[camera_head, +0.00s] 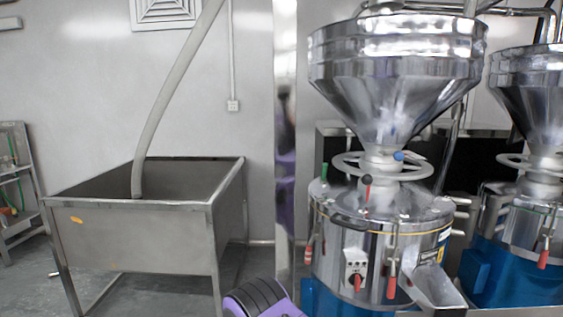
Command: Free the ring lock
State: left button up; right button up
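A bean grinder (390,215) stands at the right, with a shiny steel hopper (395,75) on top. A pale metal ring wheel (415,171) circles the neck below the hopper. A blue knob (398,155) sits at the ring. Neither gripper is visible; a purple and black part of mine shows at the bottom.
A second grinder (520,200) stands close at the right. A steel bin on legs (140,238) stands at the left with a hose (165,105) hanging into it. A shiny vertical post (285,130) stands between bin and grinder. A discharge chute (435,287) juts out low in front.

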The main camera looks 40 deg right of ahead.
aim_at(323, 181)
jog(key=i, duration=2.75)
jog(key=z, duration=3.55)
